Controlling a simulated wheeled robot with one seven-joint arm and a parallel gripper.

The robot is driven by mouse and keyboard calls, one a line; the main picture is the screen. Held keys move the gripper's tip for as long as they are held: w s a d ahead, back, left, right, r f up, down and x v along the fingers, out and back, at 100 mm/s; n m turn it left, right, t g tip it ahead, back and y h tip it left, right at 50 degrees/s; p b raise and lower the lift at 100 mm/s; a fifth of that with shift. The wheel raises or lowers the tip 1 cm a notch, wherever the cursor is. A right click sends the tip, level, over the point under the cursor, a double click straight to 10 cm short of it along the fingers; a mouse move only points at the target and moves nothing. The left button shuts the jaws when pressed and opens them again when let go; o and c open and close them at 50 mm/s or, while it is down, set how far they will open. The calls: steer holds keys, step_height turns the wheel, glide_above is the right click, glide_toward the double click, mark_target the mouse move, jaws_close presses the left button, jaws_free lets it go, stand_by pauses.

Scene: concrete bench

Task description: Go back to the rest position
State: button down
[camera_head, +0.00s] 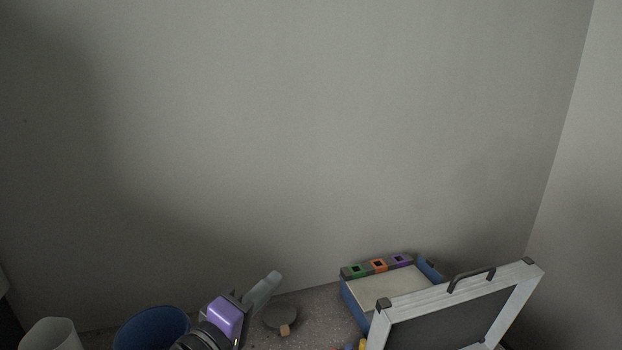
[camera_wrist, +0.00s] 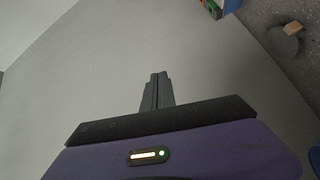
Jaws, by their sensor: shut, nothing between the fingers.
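My gripper (camera_wrist: 158,77) shows in the wrist view with its dark fingers together and nothing between them. It points toward the bare wall, clear of the things on the bench. In the head view my purple wrist housing (camera_head: 226,316) is at the bottom, left of centre, between the blue bowl-like container and a dark round disc.
On the bench are a blue round container (camera_head: 152,328), a pale container (camera_head: 50,335) and a dark disc (camera_head: 281,318) with a small wooden block (camera_head: 285,330). At right stand a blue-sided box (camera_head: 356,305) with coloured squares and an open, handled frame (camera_head: 530,285). The wall (camera_head: 300,130) rises behind.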

step_height(320, 180, down, 11)
steer(key=s+n+t+y, duration=0.1)
steer(key=s+n+y, duration=0.15)
steer(key=y, duration=0.55)
steer(key=s+d+f+y, duration=0.5)
steer(key=s+f, duration=0.1)
steer(key=s, duration=0.2)
steer(key=s+d+r+m+h, duration=0.1)
steer(key=s+d+m, duration=0.2)
steer(key=s+d, duration=0.4)
steer(key=s+d+m+g+h, duration=0.1)
steer(key=s+d+m, duration=0.3)
steer(key=s+d, duration=0.4)
steer(key=s+d+r+m+h, duration=0.1)
steer(key=s+d+m, duration=0.3)
steer(key=s, duration=1.4)
steer(key=d+h, duration=0.1)
steer(key=d, duration=0.2)
steer(key=shift+s+d+r+g, duration=0.15)
steer(key=shift+r+g, duration=0.2)
steer(key=shift+g, duration=0.05)
